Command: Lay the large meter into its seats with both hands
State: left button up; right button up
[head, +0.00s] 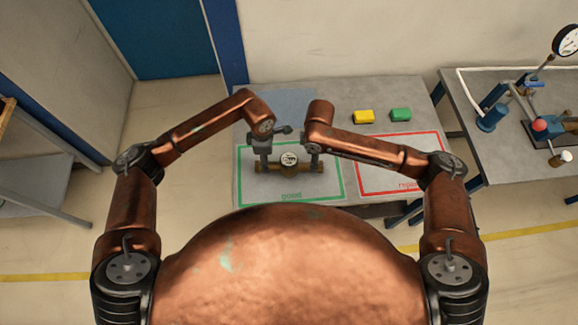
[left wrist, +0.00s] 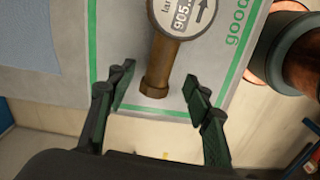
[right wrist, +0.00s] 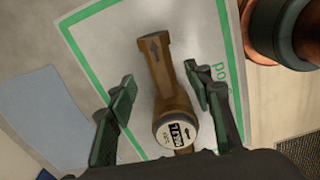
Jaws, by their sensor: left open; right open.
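The large meter (head: 289,160), a brass pipe body with a round white dial, lies within the green "good" outline on the table. It shows in the left wrist view (left wrist: 171,45) and the right wrist view (right wrist: 168,85). My left gripper (head: 262,158) is open at the meter's left end, with its fingers (left wrist: 157,87) on either side of the pipe end and gaps showing. My right gripper (head: 315,157) is open at the right end, with its fingers (right wrist: 159,83) on either side of the brass body. I cannot make out the seats for certain.
A second bench (head: 480,150) at the right carries blue fixtures (head: 492,117) and a gauge (head: 566,40).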

pick_arm(q)
notch_tip(320, 180, down, 8)
jog(key=shift+r, duration=0.25)
pick_arm(e)
notch_tip(320, 180, down, 8)
jog(key=shift+r, duration=0.25)
pick_arm(q)
grip_shut()
pick_arm(e)
grip_shut()
pick_arm(q)
jog(key=shift+r, duration=0.1)
pick_arm(e)
jog(key=shift+r, duration=0.1)
